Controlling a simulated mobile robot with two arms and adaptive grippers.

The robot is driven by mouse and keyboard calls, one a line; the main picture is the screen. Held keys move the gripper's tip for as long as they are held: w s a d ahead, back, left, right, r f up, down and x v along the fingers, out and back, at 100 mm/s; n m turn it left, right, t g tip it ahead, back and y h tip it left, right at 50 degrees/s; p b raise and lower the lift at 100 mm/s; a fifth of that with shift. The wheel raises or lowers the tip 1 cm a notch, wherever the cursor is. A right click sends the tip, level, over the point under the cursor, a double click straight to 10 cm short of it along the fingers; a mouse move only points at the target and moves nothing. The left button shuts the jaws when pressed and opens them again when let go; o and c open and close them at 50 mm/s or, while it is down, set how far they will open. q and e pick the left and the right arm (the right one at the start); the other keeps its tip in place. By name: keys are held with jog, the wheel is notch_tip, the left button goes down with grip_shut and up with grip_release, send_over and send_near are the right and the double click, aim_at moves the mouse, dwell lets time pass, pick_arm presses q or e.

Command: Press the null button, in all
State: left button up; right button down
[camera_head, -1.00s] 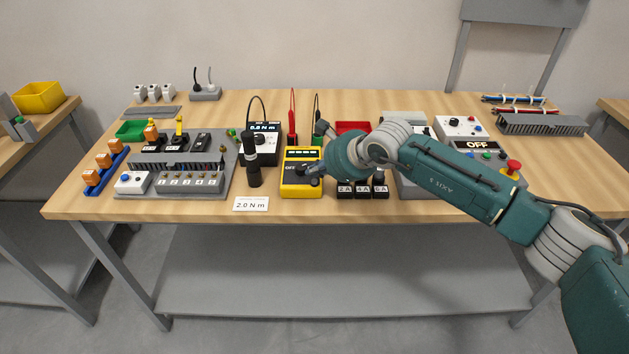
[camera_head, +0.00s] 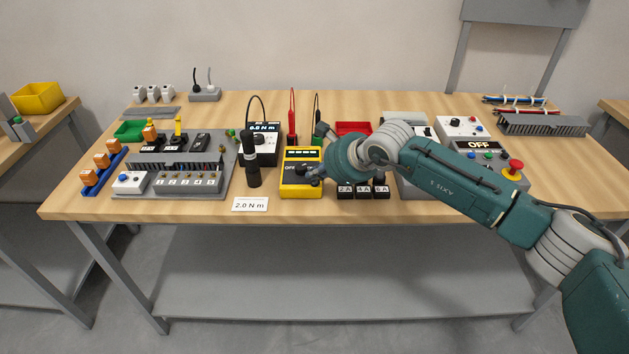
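No button marked as null can be made out at this size. A black and white device with a display (camera_head: 264,143) stands at the middle back of the table. A yellow meter (camera_head: 301,190) with a black dial reading OFF lies in front of it to the right. My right gripper (camera_head: 318,174) is at the meter's right edge, seen partly behind my own wrist. Whether it touches the meter, and whether its fingers are open, I cannot tell. My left gripper is not in view.
A black torque driver (camera_head: 252,170) stands left of the meter, behind a "2.0 N m" card (camera_head: 250,204). Black blocks (camera_head: 363,190) sit right of the meter. A grey panel (camera_head: 225,187) is on the left. A control box with a red emergency button (camera_head: 515,167) is on the right.

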jog(key=shift+f+b, duration=0.4)
jog(key=shift+r, duration=0.1)
dwell(0.6)
jog(key=shift+r, duration=0.85)
notch_tip(320, 180, up, 5)
jog(key=shift+p, duration=0.9)
